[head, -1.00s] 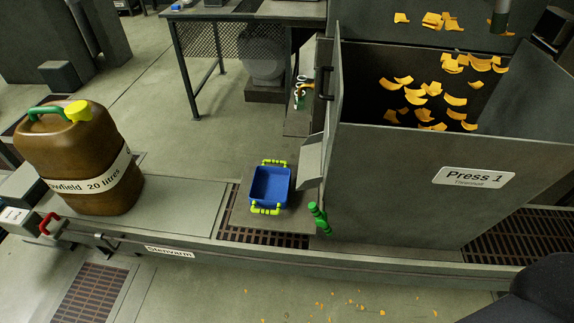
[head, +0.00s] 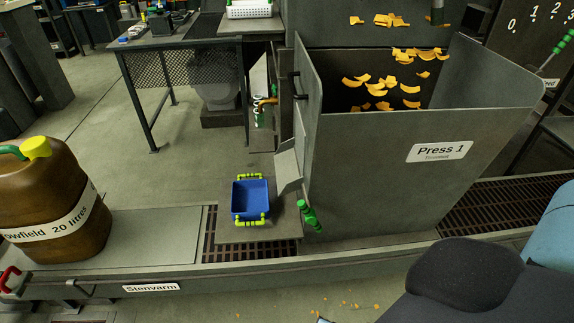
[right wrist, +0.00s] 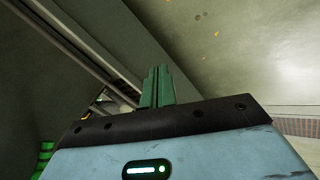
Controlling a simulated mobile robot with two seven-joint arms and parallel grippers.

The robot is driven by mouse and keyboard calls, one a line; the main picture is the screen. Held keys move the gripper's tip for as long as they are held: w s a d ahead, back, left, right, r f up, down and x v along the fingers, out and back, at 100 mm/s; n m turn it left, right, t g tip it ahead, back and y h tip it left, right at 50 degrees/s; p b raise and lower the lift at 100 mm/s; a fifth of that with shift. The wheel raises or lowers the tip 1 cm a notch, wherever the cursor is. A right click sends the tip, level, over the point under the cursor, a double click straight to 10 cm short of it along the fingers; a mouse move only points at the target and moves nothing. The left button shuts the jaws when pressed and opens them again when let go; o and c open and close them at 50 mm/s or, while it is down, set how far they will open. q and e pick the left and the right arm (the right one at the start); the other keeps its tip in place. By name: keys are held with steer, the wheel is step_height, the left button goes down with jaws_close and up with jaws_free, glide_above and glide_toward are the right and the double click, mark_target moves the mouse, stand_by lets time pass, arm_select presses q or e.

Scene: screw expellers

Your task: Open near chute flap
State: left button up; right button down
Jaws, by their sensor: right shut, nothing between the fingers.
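Press 1 (head: 400,185) is a grey hopper with yellow-orange pieces inside. A grey chute piece (head: 289,168) slants out of its left side, above a blue crate (head: 251,198) with yellow-green handles. A green ribbed handle (head: 309,214) hangs beside the chute at the press's lower left corner. I cannot tell whether the flap itself is open. My right arm comes in at the lower right of the head view. In the right wrist view my right gripper (right wrist: 158,88) is shut and empty. A green ribbed thing (right wrist: 45,155) shows at that view's lower left. My left gripper is not in view.
A brown canister (head: 50,205) with a yellow cap stands on the bench (head: 150,235) at left. A mesh-sided table (head: 185,68) stands behind. A low ledge labelled Stenvarm (head: 151,288) runs along the front. Orange scraps lie on the floor in front.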

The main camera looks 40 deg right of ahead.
steer(key=w+d+r+h+b, duration=0.1)
steer(key=w+d+r+h, duration=0.3)
steer(key=w, duration=0.6)
steer(key=w+a+r+h+b, duration=0.1)
steer(key=w+r+h+b, duration=0.15)
steer(key=w+r, duration=0.55)
steer(key=w+r+m+h+b, duration=0.1)
steer(key=w+r+h, duration=0.2)
steer(key=r, duration=0.6)
steer(key=w+r+m+g+h, duration=0.1)
steer(key=w+r+h, duration=0.3)
steer(key=w+r, duration=0.4)
steer(key=shift+w+a+r+m+g+b, duration=0.2)
steer(key=shift+a+r+m+g+b, duration=0.2)
steer(key=shift+r+m, duration=0.3)
steer(key=shift+f, duration=0.15)
